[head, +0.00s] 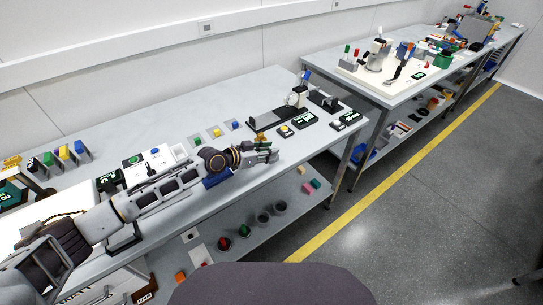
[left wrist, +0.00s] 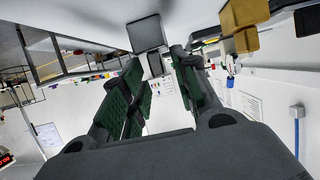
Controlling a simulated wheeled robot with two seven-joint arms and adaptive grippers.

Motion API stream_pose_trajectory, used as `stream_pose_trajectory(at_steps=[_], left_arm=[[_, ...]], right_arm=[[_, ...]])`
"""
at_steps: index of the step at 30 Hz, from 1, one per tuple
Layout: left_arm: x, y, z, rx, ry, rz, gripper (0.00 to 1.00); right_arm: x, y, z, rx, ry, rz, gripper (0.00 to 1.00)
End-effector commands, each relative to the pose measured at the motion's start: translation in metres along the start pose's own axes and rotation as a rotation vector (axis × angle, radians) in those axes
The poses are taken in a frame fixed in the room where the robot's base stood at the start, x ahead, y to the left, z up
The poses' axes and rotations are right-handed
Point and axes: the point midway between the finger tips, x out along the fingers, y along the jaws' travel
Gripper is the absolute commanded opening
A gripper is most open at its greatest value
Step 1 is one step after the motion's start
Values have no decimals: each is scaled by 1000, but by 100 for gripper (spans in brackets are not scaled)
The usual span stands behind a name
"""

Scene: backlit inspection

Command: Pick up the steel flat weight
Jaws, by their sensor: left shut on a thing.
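My left gripper (head: 268,156) reaches over the front right part of the near bench in the head view. In the left wrist view its two green-padded fingers (left wrist: 160,68) stand apart with something between them. A flat dark grey block (left wrist: 146,34), which looks like the steel flat weight, shows at the fingertips. Its contact with the pads is hard to make out. In the head view the fingers and wrist hide the weight. My right gripper is in neither view.
The near bench (head: 235,95) carries a dial gauge stand (head: 293,100), small black fixtures (head: 303,120) and coloured blocks (head: 235,125) close behind my left gripper. A second bench (head: 330,58) stands at the right, past a gap.

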Motion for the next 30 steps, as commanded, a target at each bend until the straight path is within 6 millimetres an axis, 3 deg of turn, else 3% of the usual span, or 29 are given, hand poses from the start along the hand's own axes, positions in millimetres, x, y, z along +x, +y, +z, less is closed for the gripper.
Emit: stream_pose_trajectory(at_steps=[11, 30], left_arm=[[-6, 0, -16, 2, 4, 1, 0], [-36, 0, -89, 2, 3, 0, 0]], right_arm=[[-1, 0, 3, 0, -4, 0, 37], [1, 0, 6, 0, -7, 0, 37]])
